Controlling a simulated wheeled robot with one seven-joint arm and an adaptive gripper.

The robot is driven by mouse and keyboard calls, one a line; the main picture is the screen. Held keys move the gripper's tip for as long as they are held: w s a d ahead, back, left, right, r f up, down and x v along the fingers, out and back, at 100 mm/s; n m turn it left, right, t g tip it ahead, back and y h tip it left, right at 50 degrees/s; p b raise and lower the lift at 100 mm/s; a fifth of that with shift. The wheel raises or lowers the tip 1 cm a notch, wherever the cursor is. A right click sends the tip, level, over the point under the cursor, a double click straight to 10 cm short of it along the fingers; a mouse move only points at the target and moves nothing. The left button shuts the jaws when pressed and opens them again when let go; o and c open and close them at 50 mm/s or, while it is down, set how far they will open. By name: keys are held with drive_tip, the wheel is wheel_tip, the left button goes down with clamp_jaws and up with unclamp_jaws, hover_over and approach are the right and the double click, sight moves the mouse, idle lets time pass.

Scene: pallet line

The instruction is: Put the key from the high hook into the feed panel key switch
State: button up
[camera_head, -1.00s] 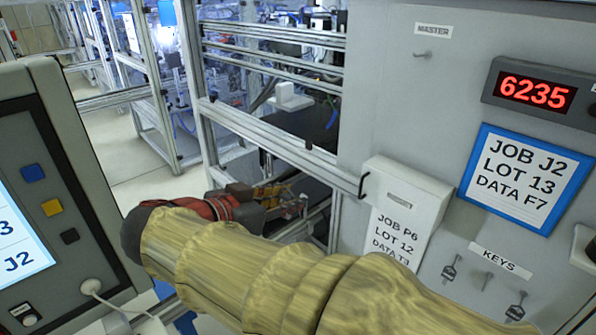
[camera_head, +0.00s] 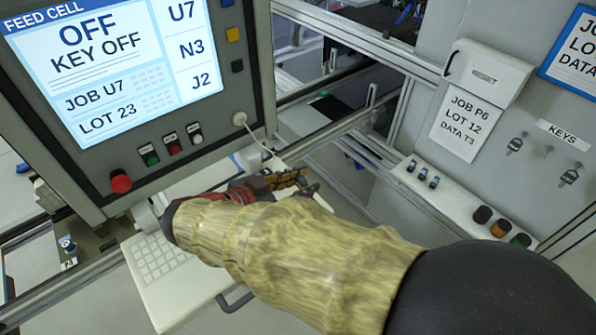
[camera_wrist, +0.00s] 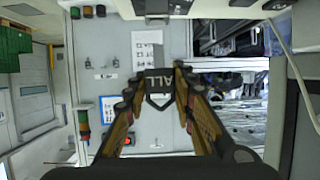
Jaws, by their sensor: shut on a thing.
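My gripper (camera_head: 297,182) is in the middle of the head view, in front of the lower rail, with its fingers partly hidden by my arm. In the wrist view my gripper (camera_wrist: 159,90) is shut on a dark key (camera_wrist: 159,99) whose head carries light lettering that seems to read "ALL". The feed panel (camera_head: 253,72) stands at the left, its screen (camera_head: 130,75) reading "OFF" and "KEY OFF". The key is apart from the panel.
Two dark keys (camera_head: 515,145) (camera_head: 568,178) hang by the "KEYS" label (camera_head: 563,135) at the right. A white keyboard shelf (camera_head: 165,268) lies under the panel. A ledge (camera_head: 455,200) with switches and knobs runs at the right. Metal rails (camera_head: 375,45) cross behind my gripper.

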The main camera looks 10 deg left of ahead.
drive_tip(key=shift+s+a+h, duration=0.3)
drive_tip(key=shift+s+a, duration=0.05)
drive_tip(key=shift+s, duration=0.05)
drive_tip(key=shift+w+d+f+m, duration=0.15)
drive_tip(key=shift+w+d+m, duration=0.1)
drive_tip(key=shift+w+m, duration=0.05)
drive_tip(key=shift+s+a+f, duration=0.15)
drive_tip(key=shift+s+f, duration=0.05)
drive_tip(key=shift+f, duration=0.05)
drive_tip(key=shift+w+f, duration=0.1)
drive_tip(key=shift+f, duration=0.55)
drive_tip(key=shift+b, duration=1.3)
idle(0.8)
drive_tip(key=shift+f+b, duration=1.2)
drive_tip(key=shift+b, duration=1.45)
idle(1.6)
